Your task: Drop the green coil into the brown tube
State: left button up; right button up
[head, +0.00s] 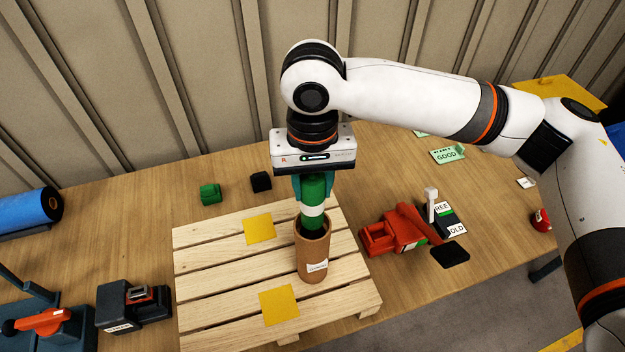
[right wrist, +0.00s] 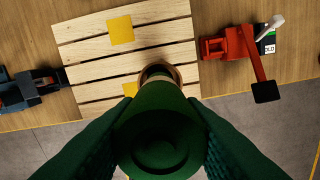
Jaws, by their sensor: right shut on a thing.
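The green coil (head: 313,212) is a rolled green cylinder with a white band. It is upright in my right gripper (head: 312,187), which is shut on its upper part. The brown tube (head: 312,262) stands upright on the pallet with a white label on its front. The coil's lower end is at the tube's mouth in the head view; I cannot tell how far inside it is. In the right wrist view the coil (right wrist: 160,135) fills the space between the fingers and hides most of the tube (right wrist: 159,70). My left gripper is not in view.
The wooden pallet (head: 210,262) carries two yellow squares (head: 279,305). A red tool (head: 400,232) lies right of it, and a dark device (head: 130,308) sits left. Small green (head: 210,194) and black (head: 261,182) blocks lie behind. A wall closes the back.

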aim_at(313, 209)
jog(key=shift+f+b, duration=0.8)
jog(key=shift+f, duration=2.7)
jog(key=o, duration=1.2)
jog(key=shift+r, duration=0.1)
notch_tip(313, 209, up, 12)
jog(key=b, duration=0.2)
jog(key=shift+b, duration=0.4)
jog(key=shift+s, duration=0.1)
